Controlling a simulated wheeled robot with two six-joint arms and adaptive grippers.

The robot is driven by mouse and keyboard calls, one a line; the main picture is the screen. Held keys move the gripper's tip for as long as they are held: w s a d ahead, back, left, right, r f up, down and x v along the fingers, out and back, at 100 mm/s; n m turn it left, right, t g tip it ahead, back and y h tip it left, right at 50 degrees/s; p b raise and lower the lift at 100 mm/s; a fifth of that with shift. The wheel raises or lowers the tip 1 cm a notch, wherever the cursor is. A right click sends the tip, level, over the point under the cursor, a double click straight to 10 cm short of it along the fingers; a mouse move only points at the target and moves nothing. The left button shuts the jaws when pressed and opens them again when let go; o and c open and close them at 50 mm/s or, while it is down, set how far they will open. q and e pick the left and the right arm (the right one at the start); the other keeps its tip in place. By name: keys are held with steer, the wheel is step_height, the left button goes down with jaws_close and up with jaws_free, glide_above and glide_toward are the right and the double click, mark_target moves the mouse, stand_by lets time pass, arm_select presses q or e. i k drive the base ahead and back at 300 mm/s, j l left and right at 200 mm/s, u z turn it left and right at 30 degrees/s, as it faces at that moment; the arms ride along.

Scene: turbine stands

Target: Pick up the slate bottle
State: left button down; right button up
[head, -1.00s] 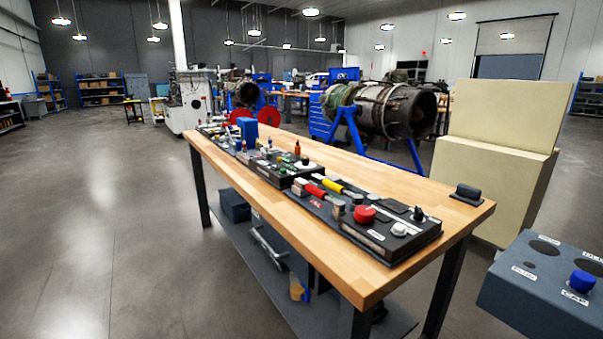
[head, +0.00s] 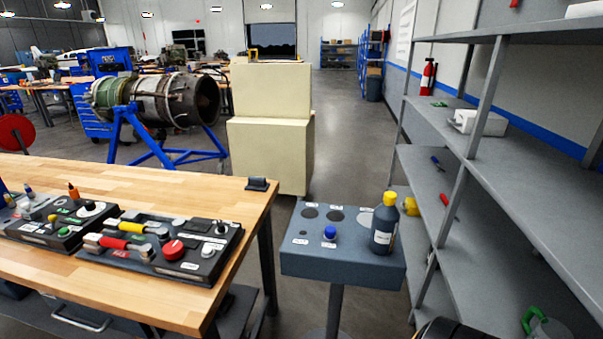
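The slate bottle (head: 382,230) has a dark grey body, a yellow cap and a pale label. It stands upright at the right side of a blue-grey pedestal stand (head: 340,268) in the head view. A small blue knob or cap (head: 330,232) sits on the same stand, left of the bottle, among labelled dark and grey round spots. Neither of my grippers shows in this view. A dark rounded shape at the bottom edge, right of the stand, is too cut off to identify.
A wooden workbench (head: 165,172) with tool panels stands left of the stand. Grey metal shelving (head: 480,160) holding a few items rises close on the right. Cream blocks (head: 268,150) stand behind. A strip of open floor (head: 350,150) runs behind the stand.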

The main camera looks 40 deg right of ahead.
mark_target(386, 221)
steer(key=i+z, duration=0.1)
steer(key=z, duration=2.2)
